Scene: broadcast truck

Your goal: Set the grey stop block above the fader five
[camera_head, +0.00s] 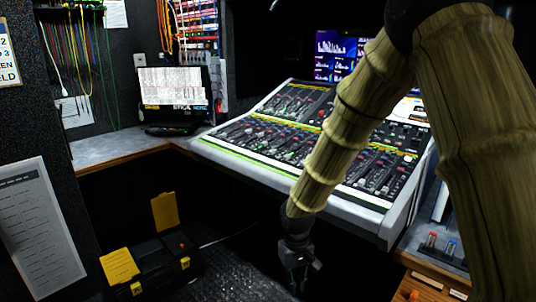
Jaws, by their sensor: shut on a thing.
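The mixing console (270,130) has rows of faders and knobs on a sloping top. At this size I cannot tell which fader is number five. My gripper (299,278) points down in front of the console's front edge, below its top surface and apart from it. It is shut on a small, dark thing, which looks like the grey stop block but is mostly hidden by the fingers and shadow. My bamboo-patterned arm crosses the right part of the console and hides some of its faders. No other stop block is clearly visible.
A black toolbox with yellow parts (120,266) is on the floor at lower left. Screens (340,55) stand behind the console.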

